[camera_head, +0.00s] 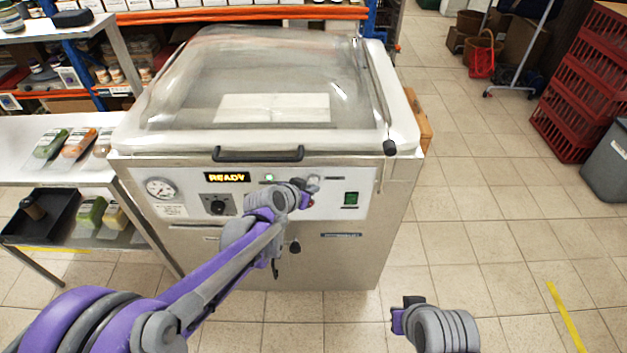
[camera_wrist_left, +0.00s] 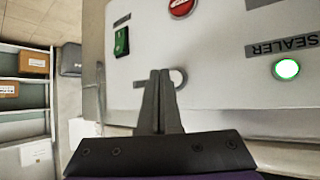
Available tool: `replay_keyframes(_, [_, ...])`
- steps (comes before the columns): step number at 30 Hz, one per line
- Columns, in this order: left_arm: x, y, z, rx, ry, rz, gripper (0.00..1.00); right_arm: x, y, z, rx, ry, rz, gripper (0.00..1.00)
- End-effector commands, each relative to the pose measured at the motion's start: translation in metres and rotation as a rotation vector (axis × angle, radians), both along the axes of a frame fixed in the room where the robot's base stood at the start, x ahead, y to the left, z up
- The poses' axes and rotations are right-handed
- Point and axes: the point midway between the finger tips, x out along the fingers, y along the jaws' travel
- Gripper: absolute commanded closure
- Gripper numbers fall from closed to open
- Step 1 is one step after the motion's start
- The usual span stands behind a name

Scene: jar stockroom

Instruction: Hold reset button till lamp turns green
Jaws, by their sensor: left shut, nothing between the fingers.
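The sealing machine (camera_head: 345,250) has a front panel with a lit READY display (camera_head: 227,177) and a lamp (camera_head: 269,178) that glows green. The left wrist view shows the green lamp (camera_wrist_left: 287,69) beside the SEALER label. My left gripper (camera_head: 306,197) is shut and empty at the panel, right of the lamp. In the left wrist view its fingertips (camera_wrist_left: 160,74) partly cover a pale round button (camera_wrist_left: 180,77); whether they touch it, I cannot tell. A red round button (camera_wrist_left: 181,6) shows at the top edge there. My right gripper (camera_head: 402,315) is low at right; its fingers are unclear.
A green switch (camera_head: 350,199) is on the panel's right, a gauge (camera_head: 160,188) and black knob (camera_head: 217,207) on its left. The clear lid (camera_head: 260,75) is down. A side table (camera_head: 40,170) holds packed goods. The floor (camera_head: 470,220) at right is open.

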Motion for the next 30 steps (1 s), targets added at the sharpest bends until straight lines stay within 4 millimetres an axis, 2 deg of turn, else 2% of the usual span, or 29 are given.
replay_keyframes(30, [0.011, 0.000, 0.000, 0.000, 0.000, 0.000, 1.00, 0.000, 0.000, 0.001, 0.000, 0.000, 0.000, 1.00])
